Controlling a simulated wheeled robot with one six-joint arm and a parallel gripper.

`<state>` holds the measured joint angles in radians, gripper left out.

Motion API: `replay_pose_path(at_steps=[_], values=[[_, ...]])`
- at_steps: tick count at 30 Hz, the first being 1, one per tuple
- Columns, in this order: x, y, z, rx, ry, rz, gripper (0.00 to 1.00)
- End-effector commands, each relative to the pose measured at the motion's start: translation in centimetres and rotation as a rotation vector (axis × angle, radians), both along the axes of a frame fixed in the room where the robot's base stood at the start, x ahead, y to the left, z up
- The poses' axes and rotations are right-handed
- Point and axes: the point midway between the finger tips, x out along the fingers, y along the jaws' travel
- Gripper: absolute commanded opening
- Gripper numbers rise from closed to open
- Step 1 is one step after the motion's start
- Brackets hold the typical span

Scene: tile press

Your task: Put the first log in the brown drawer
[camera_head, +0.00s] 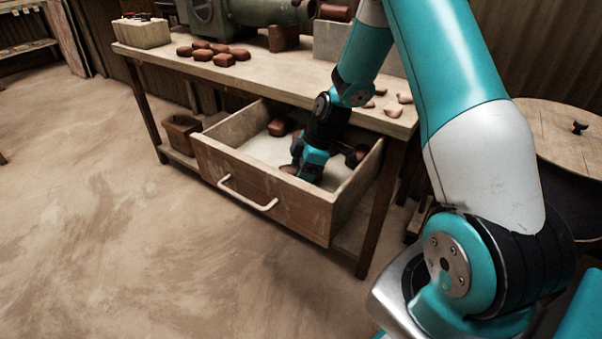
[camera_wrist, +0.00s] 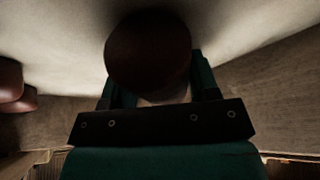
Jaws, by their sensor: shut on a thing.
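The brown wooden drawer (camera_head: 262,200) is pulled open under the workbench, with a pale handle on its front. My gripper (camera_head: 308,172) reaches down inside it, close to the pale drawer floor. In the wrist view my gripper (camera_wrist: 155,86) is shut on a dark reddish-brown log (camera_wrist: 148,48), seen end-on as a round shape. Whether the log touches the drawer floor I cannot tell. In the head view the gripper hides most of the held log. Other reddish-brown pieces (camera_head: 278,127) lie in the drawer; some also show at the wrist view's left edge (camera_wrist: 12,82).
The workbench (camera_head: 270,75) stands above the drawer, with several reddish-brown pieces (camera_head: 212,52) and a green machine (camera_head: 245,12) on it. The drawer walls stand close around my gripper. A small brown box (camera_head: 182,134) sits on the lower shelf. The floor in front is clear.

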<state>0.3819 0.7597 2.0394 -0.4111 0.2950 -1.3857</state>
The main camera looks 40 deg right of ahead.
Motion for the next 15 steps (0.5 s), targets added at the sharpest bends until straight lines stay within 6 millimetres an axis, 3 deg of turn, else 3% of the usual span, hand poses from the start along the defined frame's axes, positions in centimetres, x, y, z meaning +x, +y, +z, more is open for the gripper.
replay_pose_path(at_steps=[8, 9, 12, 15], values=[[0.06, -0.01, -0.13, -0.001, -0.002, 0.000, 0.17], [0.04, -0.02, -0.10, 0.000, -0.001, 0.000, 0.62], [0.04, -0.02, -0.08, 0.000, -0.001, 0.000, 0.81], [0.03, -0.02, -0.07, 0.000, -0.001, 0.000, 0.81]])
